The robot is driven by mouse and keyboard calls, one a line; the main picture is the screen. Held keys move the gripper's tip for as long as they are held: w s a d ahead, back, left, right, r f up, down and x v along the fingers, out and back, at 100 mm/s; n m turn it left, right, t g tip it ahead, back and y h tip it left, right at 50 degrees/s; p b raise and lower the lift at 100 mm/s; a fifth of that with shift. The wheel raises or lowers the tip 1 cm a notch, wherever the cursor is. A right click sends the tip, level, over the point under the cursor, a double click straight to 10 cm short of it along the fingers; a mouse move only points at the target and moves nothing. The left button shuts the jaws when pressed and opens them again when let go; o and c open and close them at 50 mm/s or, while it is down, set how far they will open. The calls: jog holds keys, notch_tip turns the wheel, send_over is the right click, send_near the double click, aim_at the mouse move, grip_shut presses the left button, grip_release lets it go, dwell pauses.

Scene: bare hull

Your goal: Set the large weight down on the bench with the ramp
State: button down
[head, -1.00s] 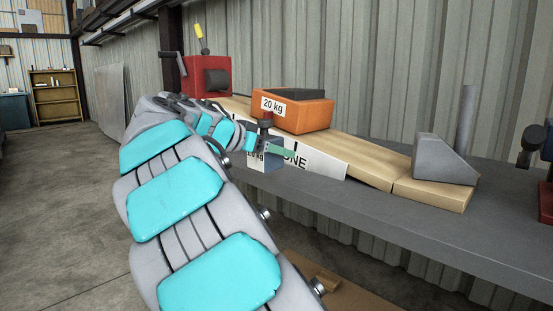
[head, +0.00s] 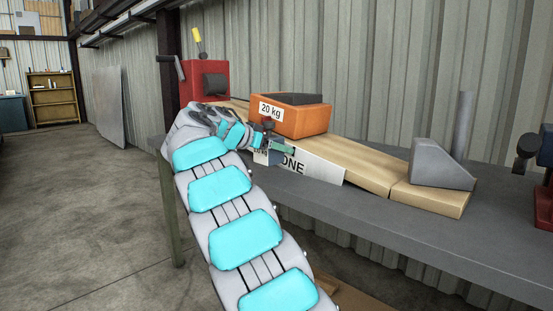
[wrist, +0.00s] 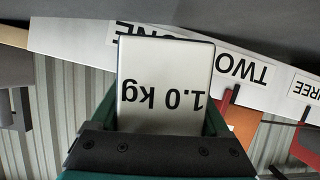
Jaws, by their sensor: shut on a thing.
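My gripper (head: 277,145) is shut on a pale block-shaped weight (head: 261,157) marked 1.0 kg. In the wrist view the weight (wrist: 165,80) sits between the jaws with its label upside down. In the head view my gripper and arm partly cover it. It is over the grey bench (head: 370,215), in front of the white board marked ONE (head: 322,171) at the ramp's side. I cannot tell whether its base touches the bench. The wooden ramp (head: 365,165) slopes down to the right along the bench.
An orange 20 kg block (head: 300,118) rests on the ramp, close behind my gripper. A grey wedge (head: 440,166) stands at the ramp's low end. A red machine (head: 205,80) is at the far left and a vice (head: 543,160) at the right. The bench front is clear.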

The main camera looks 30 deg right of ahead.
aim_at(259, 154)
jog(key=shift+w+d, duration=0.2)
jog(key=shift+w, duration=0.05)
jog(key=shift+f, duration=1.65)
jog(key=shift+f+b, duration=0.25)
jog(key=shift+b, duration=0.25)
grip_release()
jog(key=shift+r+p, duration=0.2)
jog(key=shift+p, duration=0.15)
jog(key=v, duration=1.2)
